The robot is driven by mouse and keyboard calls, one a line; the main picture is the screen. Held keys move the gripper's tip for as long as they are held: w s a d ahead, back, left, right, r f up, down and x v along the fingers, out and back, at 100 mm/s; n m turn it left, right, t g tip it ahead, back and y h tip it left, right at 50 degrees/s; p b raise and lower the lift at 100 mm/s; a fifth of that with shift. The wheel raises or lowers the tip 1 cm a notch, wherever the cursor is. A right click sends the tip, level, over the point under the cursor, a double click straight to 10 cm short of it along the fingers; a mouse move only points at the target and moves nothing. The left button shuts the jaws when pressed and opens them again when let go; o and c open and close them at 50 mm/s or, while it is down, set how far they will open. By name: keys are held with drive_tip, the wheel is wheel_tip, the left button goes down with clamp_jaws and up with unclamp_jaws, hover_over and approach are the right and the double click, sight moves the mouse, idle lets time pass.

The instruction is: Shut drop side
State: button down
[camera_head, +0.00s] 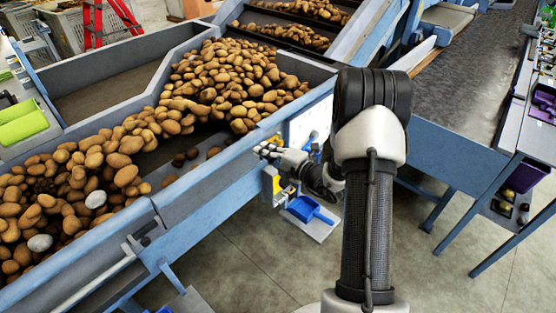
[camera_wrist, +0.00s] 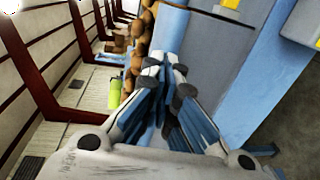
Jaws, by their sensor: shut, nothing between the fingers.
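The grader's long blue-grey trough (camera_head: 240,165) runs from lower left to upper right, full of potatoes. Its near side wall has a seam, and left of the seam is a wall section (camera_head: 80,268) with a dark latch-like fitting (camera_head: 140,240) and a pale rod (camera_head: 95,288). I cannot tell for certain which panel is the drop side. My gripper (camera_head: 262,151) is shut and empty, close to the outer face of the near wall, right of the seam. In the wrist view its fingertips (camera_wrist: 166,69) are together against a blue panel background; contact cannot be told.
Potatoes (camera_head: 215,85) lie heaped in the trough. A blue dustpan-like scoop (camera_head: 308,209) is below my gripper. A dark conveyor belt (camera_head: 470,85) stands at right, with a purple tray (camera_head: 527,177) beyond. Floor (camera_head: 300,265) between the machines is clear. A red ladder (camera_head: 97,20) is at back left.

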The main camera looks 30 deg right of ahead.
sight(248, 139)
drive_tip(key=x, duration=0.3)
drive_tip(key=shift+w+b, duration=0.15)
drive_tip(key=shift+b, duration=0.2)
drive_tip(key=shift+a, duration=0.1)
drive_tip(key=shift+w+a+r+p, duration=0.15)
drive_tip(key=shift+w+r+p, duration=0.15)
drive_tip(key=shift+w+p, duration=0.2)
drive_tip(key=shift+w+a+r+p, duration=0.2)
drive_tip(key=shift+w+r+p, duration=0.05)
drive_tip(key=shift+w+p, duration=0.25)
drive_tip(key=shift+w, duration=0.3)
drive_tip(key=shift+f, duration=0.1)
drive_tip(key=shift+s, duration=0.1)
